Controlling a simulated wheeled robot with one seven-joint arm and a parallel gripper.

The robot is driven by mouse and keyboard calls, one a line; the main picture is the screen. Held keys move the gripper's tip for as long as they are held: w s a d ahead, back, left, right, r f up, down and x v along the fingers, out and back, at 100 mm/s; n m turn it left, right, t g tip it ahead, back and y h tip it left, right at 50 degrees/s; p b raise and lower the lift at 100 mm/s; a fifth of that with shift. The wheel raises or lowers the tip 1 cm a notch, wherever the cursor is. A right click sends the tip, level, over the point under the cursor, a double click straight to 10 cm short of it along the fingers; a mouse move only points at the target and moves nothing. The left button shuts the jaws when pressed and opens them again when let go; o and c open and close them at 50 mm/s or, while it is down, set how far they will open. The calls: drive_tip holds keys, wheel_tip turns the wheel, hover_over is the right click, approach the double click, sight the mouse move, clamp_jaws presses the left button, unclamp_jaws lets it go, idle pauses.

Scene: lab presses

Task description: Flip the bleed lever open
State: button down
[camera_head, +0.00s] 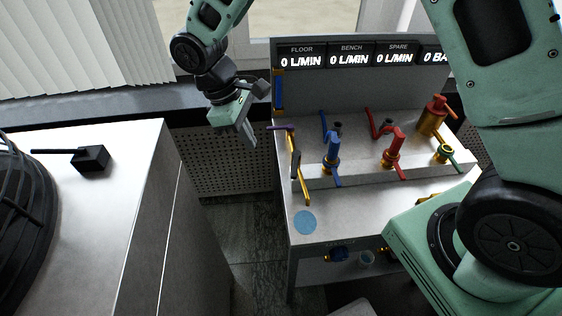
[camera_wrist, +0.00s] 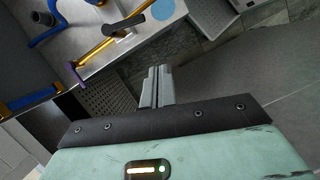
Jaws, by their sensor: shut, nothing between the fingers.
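My gripper (camera_head: 249,140) is shut and empty, pointing down just left of the bench's left edge. It also shows in the wrist view (camera_wrist: 157,88), its fingers together. A yellow pipe (camera_head: 305,190) runs along the bench's left side, with a black lever (camera_head: 296,165) and a purple handle (camera_head: 281,128). The wrist view shows this black lever (camera_wrist: 125,25) and the purple handle (camera_wrist: 75,75), both apart from my fingers. A blue valve (camera_head: 332,152), a red valve (camera_head: 393,152) and a green-handled valve (camera_head: 444,153) stand farther right. No label tells which is the bleed lever.
The bench (camera_head: 350,215) has a display panel (camera_head: 350,58) reading 0 L/MIN behind the valves. A blue disc (camera_head: 305,222) lies near its front left corner. A white cabinet (camera_head: 90,220) with a black box (camera_head: 91,159) stands left, across a floor gap.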

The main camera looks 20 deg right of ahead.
sight(295, 165)
drive_tip(key=d+f+p, duration=0.4)
drive_tip(key=d+f, duration=0.3)
drive_tip(key=f, duration=0.5)
drive_tip(key=shift+s+d+f+n+h+p, duration=0.25)
drive_tip(key=shift+s+d+n+h+p, duration=0.05)
drive_tip(key=shift+s+d+h+p, duration=0.1)
drive_tip(key=n+b, duration=0.1)
drive_tip(key=s+d+n+t, duration=0.1)
drive_tip(key=n, duration=0.1)
drive_tip(key=shift+s+d+b, duration=0.15)
drive_tip(key=shift+s+b, duration=0.05)
drive_tip(key=shift+b, duration=0.2)
drive_tip(key=shift+w, duration=0.1)
